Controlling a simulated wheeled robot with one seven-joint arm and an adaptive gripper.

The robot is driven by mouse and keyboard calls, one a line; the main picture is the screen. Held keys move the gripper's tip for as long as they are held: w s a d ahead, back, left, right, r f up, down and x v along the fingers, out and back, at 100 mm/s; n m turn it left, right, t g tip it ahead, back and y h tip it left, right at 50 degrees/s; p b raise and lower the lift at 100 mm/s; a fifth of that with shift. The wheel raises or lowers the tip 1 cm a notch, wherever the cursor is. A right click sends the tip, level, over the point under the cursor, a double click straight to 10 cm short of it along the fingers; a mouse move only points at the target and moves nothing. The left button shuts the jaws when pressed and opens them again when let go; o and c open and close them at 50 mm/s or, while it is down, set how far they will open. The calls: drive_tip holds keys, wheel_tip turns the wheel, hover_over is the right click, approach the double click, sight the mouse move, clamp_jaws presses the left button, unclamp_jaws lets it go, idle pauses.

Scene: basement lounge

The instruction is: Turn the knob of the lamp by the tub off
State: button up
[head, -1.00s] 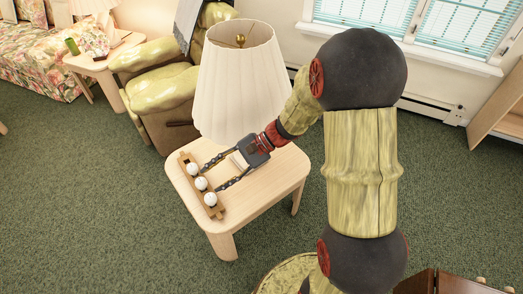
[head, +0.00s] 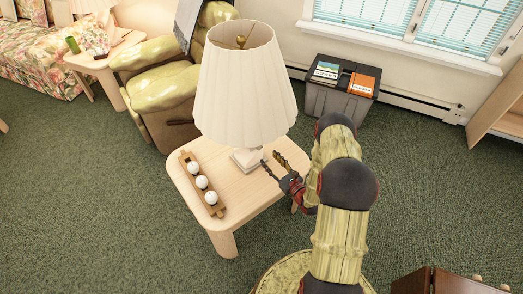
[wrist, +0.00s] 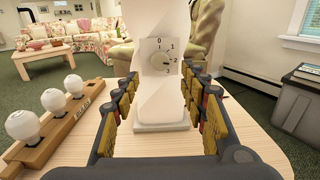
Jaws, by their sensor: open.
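The lamp has a pleated white shade (head: 247,85) and a white base (head: 248,160) on a light wood table. In the wrist view, the base (wrist: 163,105) carries a round knob (wrist: 161,62) on a plate marked 0, 1, 2 and 3. Its pointer seems to aim right, near 2 and 3; I cannot tell exactly. My gripper (head: 272,162) is open and empty at the right of the base. In the wrist view its fingers (wrist: 163,80) are spread and frame the base below the knob. The grey tub (head: 340,98) stands behind the table, below the window.
Books (head: 362,84) sit on the tub. A yellow armchair (head: 170,95) is behind the table. Another lamp (head: 93,6) stands at the far left. Green carpet is clear at left.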

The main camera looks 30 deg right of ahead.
drive_tip(key=w+b, duration=0.1)
drive_tip(key=w, duration=0.6)
drive_tip(key=shift+w+a+b, duration=0.3)
drive_tip(key=shift+a, duration=0.1)
clamp_jaws()
